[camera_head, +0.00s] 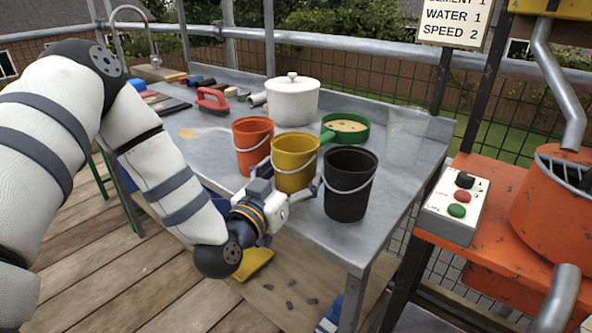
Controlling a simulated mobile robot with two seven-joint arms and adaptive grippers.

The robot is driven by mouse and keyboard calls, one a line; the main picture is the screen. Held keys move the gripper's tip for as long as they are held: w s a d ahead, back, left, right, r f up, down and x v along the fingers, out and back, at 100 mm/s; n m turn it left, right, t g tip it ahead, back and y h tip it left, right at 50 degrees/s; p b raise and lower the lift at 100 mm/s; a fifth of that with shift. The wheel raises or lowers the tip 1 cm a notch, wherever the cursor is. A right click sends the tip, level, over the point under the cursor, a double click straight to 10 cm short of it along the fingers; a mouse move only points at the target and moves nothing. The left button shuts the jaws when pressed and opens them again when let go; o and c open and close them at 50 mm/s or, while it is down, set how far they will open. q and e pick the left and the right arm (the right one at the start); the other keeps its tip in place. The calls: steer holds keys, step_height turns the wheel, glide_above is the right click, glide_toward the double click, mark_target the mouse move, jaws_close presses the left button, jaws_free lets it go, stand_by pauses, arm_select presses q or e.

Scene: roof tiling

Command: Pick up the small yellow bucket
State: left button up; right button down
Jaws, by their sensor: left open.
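The small yellow bucket (295,158) stands upright on the metal table, between an orange bucket (252,145) on its left and a black bucket (348,190) on its right. Its thin handle hangs across its front. My left gripper (289,180) is open at the near side of the yellow bucket, low down. One finger shows at the bucket's lower left and the other at its lower right, near the black bucket. I cannot tell whether the fingers touch it. The gripper hides part of the orange bucket's base. My right gripper is out of view.
A white lidded pot (292,100) and a green round sieve (346,129) stand behind the buckets. A red-handled tool (212,99) lies further left on the metal table (205,135). An orange machine with a control box (455,205) stands at the right.

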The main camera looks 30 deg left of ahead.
arm_select(q)
steer(key=shift+w+a+f, duration=0.1)
steer(key=shift+w, duration=0.8)
steer(key=c, duration=1)
steer(key=shift+o, duration=0.2)
